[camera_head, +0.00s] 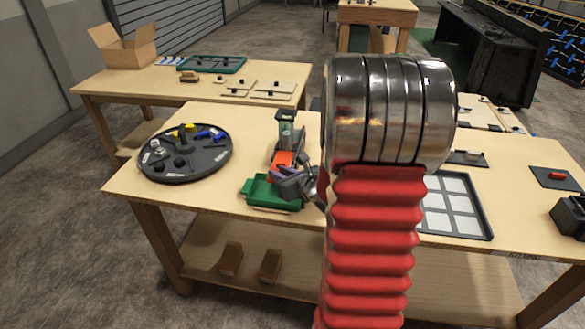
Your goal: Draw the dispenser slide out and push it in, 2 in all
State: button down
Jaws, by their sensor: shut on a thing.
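The dispenser (286,128) stands upright on the near table, left of my arm. It has a dark top, a clear grey-green body and an orange-red part (283,158) low on its front, which looks like the slide. My gripper (288,179) is at the front of the dispenser, close to the orange-red part and over the back edge of a green tray (255,193). It is shut on a part there, apparently the slide, but the grip point is small and partly hidden by the gripper itself. My red and silver arm hides the table to the right.
A round black tray (213,163) with yellow, blue and grey parts lies on the left of the table. A white-celled grid tray (462,222) lies right of my arm. A dark pad with a red piece (556,175) is farther right. Bare table lies between the round tray and dispenser.

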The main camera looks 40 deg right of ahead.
jog(key=shift+a+f, duration=0.1)
jog(key=shift+a, duration=0.25)
jog(key=c, duration=1.9)
grip_release()
jog(key=shift+s, duration=0.1)
jog(key=shift+d, duration=0.15)
jog(key=shift+s, duration=0.15)
